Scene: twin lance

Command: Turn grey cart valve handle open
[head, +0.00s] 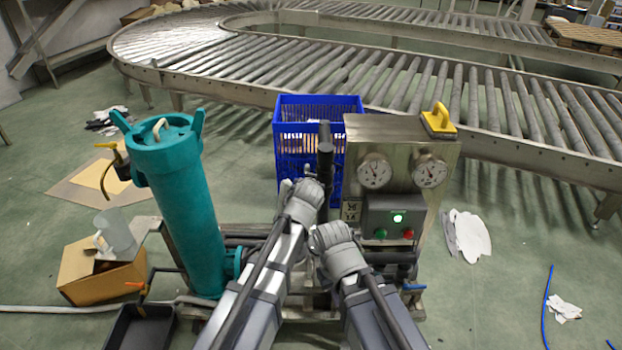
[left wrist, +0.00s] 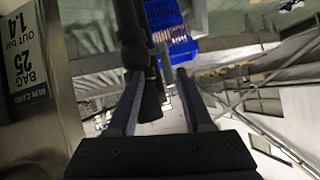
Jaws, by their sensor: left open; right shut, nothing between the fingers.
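The grey steel cart cabinet (head: 402,150) stands right of centre, with two gauges and a small button panel on its front. A blue valve handle (head: 413,287) shows low at its right; I cannot make out a grey one. My left gripper (head: 305,188) is left of the cabinet. In the left wrist view its fingers (left wrist: 158,78) are open. A black upright rod (head: 325,150) stands just beyond it; in the left wrist view the rod (left wrist: 132,35) runs between or beyond the fingers, contact unclear. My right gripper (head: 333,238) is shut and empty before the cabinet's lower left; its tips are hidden.
A teal tank (head: 180,215) stands left of my arms. A blue crate (head: 290,150) is behind the rod, before a roller conveyor (head: 400,75). A cardboard box (head: 90,275) and black tray (head: 140,328) are at left. The right floor is mostly clear, with a blue hose (head: 546,310).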

